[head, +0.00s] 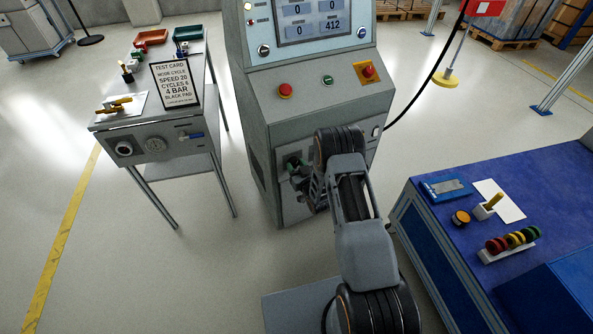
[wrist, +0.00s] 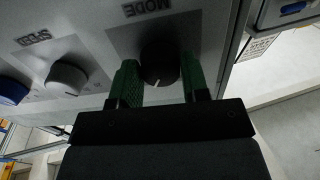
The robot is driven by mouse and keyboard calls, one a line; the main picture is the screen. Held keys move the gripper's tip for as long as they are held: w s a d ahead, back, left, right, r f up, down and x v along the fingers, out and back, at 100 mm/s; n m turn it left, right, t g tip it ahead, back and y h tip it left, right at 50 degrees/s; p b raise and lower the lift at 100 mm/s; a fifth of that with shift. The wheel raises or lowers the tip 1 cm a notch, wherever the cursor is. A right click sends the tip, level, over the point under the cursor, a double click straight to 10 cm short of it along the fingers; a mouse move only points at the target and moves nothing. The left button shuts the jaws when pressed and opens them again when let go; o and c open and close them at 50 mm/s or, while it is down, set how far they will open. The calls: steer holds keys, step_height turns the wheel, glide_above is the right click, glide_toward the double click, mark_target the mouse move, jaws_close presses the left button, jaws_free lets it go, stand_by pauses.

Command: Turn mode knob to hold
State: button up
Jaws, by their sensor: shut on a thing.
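The black mode knob (wrist: 160,62) shows in the wrist view on the grey panel, under the label MODE, which appears upside down. Its white pointer mark faces the bottom of the picture, slightly left. My gripper (wrist: 160,70) has its green fingers on either side of the knob and is shut on it. In the head view my gripper (head: 297,168) is at the lower front of the grey test machine (head: 330,108). The knob and its position labels cannot be made out there.
A grey speed knob (wrist: 66,79) and a blue knob (wrist: 12,91) sit beside the mode knob. A side table (head: 150,125) bears a test card (head: 176,84) reading mode cycle. A blue bench (head: 450,240) stands at right. Floor between is clear.

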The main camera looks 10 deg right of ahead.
steer(key=shift+n+b, duration=0.75)
steer(key=shift+n, duration=0.25)
steer(key=o, duration=0.9)
steer(key=v, duration=1.3)
steer(key=shift+s+d, duration=0.15)
steer(key=shift+s, duration=0.2)
